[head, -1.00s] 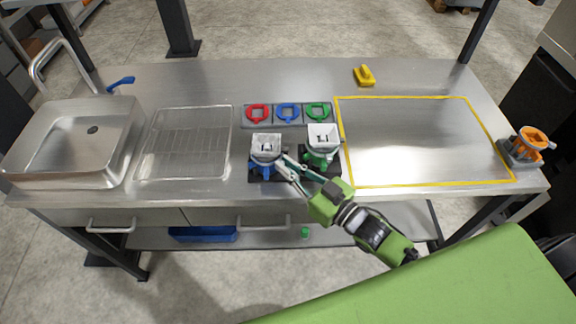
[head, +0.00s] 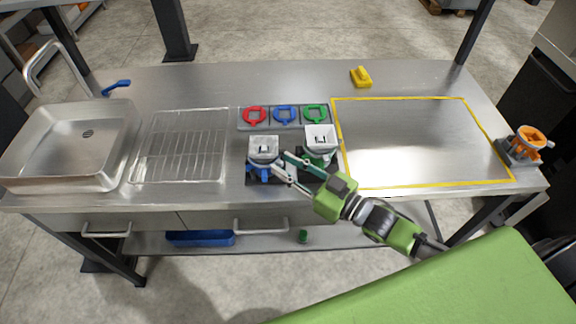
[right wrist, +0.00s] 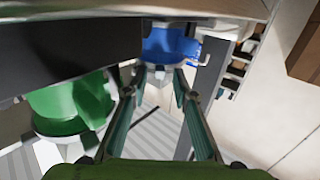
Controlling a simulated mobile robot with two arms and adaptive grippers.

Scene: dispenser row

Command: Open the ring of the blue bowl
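The dispenser with the blue bowl (head: 258,172) stands left of the green one, with a whitish square hopper (head: 264,147) on top. The blue part also shows in the right wrist view (right wrist: 168,45), just beyond the fingertips. My right gripper (head: 280,164) comes in from the right, its fingers spread at the right side of the blue dispenser. In the right wrist view its fingertips (right wrist: 158,78) are apart with nothing held between them. Whether a finger touches the blue part, I cannot tell. The ring itself is hard to make out. My left gripper is not in view.
The green dispenser (head: 320,145) stands close behind my right gripper's fingers. A grey tray with red (head: 255,115), blue (head: 286,114) and green (head: 315,113) ring-shaped pieces lies behind. A yellow-outlined area (head: 420,140) is clear. A sink (head: 70,145) is at left.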

